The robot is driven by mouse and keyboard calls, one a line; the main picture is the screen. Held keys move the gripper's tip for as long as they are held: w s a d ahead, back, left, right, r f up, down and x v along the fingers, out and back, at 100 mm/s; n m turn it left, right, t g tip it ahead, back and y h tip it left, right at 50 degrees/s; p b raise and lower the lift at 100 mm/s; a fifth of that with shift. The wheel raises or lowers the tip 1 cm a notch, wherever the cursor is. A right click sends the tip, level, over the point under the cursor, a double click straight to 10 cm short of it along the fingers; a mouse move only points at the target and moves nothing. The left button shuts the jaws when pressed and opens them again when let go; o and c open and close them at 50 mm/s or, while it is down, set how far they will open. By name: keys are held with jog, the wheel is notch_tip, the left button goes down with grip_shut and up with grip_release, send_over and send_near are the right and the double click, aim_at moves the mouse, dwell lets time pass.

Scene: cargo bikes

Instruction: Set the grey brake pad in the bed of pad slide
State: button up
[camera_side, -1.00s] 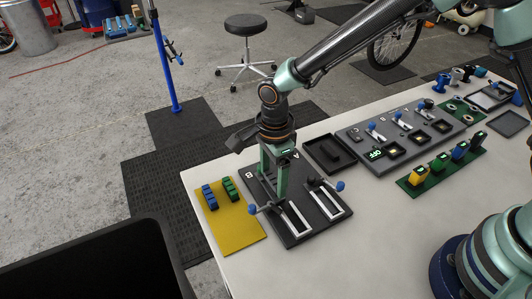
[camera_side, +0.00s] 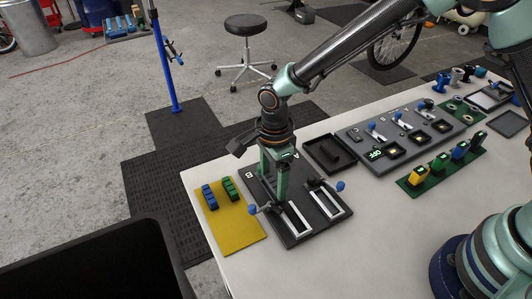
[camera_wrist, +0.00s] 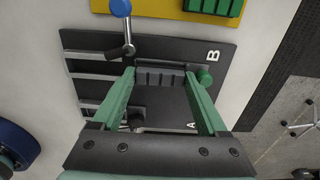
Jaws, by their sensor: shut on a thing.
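My gripper (camera_side: 273,195) is upright over the far part of the dark slide board (camera_side: 318,232). In the wrist view its green fingers (camera_wrist: 161,76) are shut on the grey brake pad (camera_wrist: 160,79), a dark ribbed block lying crosswise between the tips. The pad is low at the B half of the board; I cannot tell whether it touches the bed. Two pad slides with pale rails lie on the near part: one (camera_side: 298,217) by the yellow mat, one (camera_side: 328,199) farther right. Each has a blue-knobbed lever. The fingers hide part of the board.
The yellow mat (camera_side: 234,234) left of the board carries a blue pad (camera_side: 209,197) and a green pad (camera_side: 230,189). A black tray (camera_side: 345,168) stands close on the right. Farther right are a dark fixture board (camera_side: 440,132) and a green strip with several coloured blocks (camera_side: 419,186).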

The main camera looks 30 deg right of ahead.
aim_at(273, 182)
jog(key=shift+f, duration=0.2)
jog(key=o, duration=1.2)
jog(key=shift+o, duration=0.2)
jog(key=d+r+n+t, duration=0.1)
jog(key=d+r+n, duration=0.3)
jog(key=r, duration=1.3)
jog(key=s+d+r+n+t, duration=0.2)
jog(key=s+d+r+n, duration=0.1)
jog(key=d+n, duration=0.4)
jog(key=s+d+r+n+t, duration=0.2)
jog(key=s+d+n, duration=0.4)
jog(key=d, duration=0.5)
jog(key=shift+s+d+r+n+t, duration=0.3)
jog(key=shift+r+n, duration=0.1)
jog(key=shift+n, duration=0.1)
